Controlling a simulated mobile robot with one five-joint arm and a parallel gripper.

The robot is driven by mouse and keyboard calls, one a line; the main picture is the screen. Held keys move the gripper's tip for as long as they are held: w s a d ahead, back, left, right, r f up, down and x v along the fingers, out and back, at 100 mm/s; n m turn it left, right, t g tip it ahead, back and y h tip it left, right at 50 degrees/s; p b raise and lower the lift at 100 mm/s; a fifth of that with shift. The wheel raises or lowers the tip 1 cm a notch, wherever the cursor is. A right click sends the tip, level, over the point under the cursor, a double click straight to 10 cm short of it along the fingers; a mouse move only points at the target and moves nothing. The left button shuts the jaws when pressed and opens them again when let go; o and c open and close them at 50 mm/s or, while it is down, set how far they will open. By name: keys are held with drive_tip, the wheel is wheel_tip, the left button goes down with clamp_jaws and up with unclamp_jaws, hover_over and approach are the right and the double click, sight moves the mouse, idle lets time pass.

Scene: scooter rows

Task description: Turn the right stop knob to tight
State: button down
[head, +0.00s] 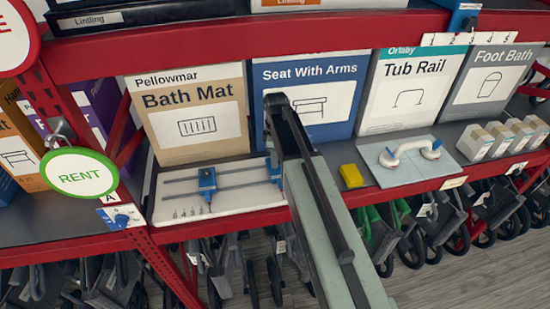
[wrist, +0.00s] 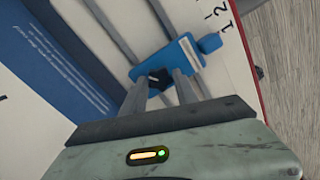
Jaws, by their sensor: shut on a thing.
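The right stop is a blue block (wrist: 183,60) on two grey rails, seen close up in the wrist view. In the head view only a sliver of it (head: 273,172) shows beside my arm. Its dark knob (wrist: 155,80) sits on the near side of the block. My gripper (wrist: 160,84) has one finger on each side of the knob and is shut on it. The fingers cover part of the knob, and I cannot read any tight or loose mark. In the head view my arm hides the gripper.
The left stop (head: 207,180) sits on the same white board (head: 240,203), which has printed numbers near its edge. Boxes stand behind, including Bath Mat (head: 195,115) and Seat With Arms (head: 330,90). A yellow block (head: 351,176) and a grab-handle board (head: 400,175) lie to the right.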

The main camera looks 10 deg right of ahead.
drive_tip(key=m, duration=0.5)
drive_tip(key=shift+m, duration=0.3)
drive_tip(key=m, duration=1.3)
drive_tip(key=shift+m, duration=0.3)
drive_tip(key=c, duration=0.9)
unclamp_jaws()
drive_tip(key=shift+c, duration=0.2)
drive_tip(key=shift+r, duration=0.1)
